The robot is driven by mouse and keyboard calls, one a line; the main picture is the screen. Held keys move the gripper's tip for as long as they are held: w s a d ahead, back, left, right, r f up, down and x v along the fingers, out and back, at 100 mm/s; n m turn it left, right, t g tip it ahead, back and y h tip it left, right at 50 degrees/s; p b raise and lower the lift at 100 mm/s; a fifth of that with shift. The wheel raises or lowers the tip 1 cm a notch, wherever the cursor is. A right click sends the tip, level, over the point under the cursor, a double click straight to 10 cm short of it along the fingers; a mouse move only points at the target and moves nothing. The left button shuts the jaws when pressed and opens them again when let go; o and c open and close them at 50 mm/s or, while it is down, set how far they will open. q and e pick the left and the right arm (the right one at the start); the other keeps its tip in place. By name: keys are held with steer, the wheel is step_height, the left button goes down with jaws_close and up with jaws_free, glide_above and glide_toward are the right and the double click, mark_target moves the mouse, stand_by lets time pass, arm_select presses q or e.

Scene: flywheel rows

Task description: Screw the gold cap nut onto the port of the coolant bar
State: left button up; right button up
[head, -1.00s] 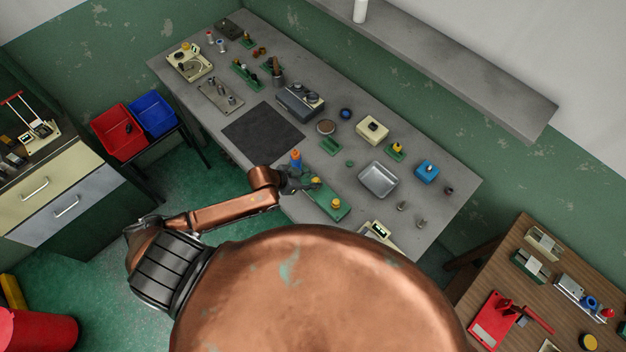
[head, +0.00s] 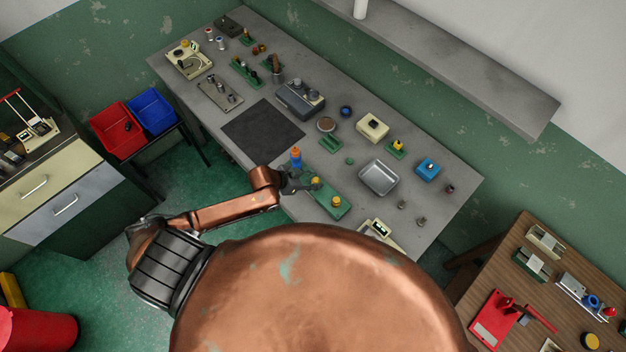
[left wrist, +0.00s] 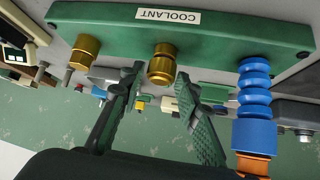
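The coolant bar (left wrist: 180,30) is a green block labelled COOLANT, seen upside down in the left wrist view; in the head view it lies at the bench's front edge (head: 330,204). A gold fitting (left wrist: 162,65) stands at its middle and a similar gold fitting (left wrist: 86,50) near one end. I cannot tell surely which is the cap nut and which a bare port. A ribbed blue hose with an orange tip (left wrist: 255,100) stands at the other end. My left gripper (left wrist: 161,75) is open, its fingers on either side of the middle fitting, with gaps visible. My right gripper is out of view.
A grey metal tray (head: 379,178) and a dark mat (head: 262,131) lie on the bench. A cream device (head: 380,232) sits near the bar's right end. Small metal posts (head: 421,221) stand farther right. The blue hose is close beside my left gripper.

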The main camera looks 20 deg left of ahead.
arm_select(q)
steer(key=o, duration=0.3)
steer(key=shift+s+a+r, duration=0.1)
steer(key=v, duration=1.1)
steer(key=shift+s+a+r, duration=0.15)
steer(key=shift+s+r, duration=0.05)
steer(key=shift+r, duration=0.05)
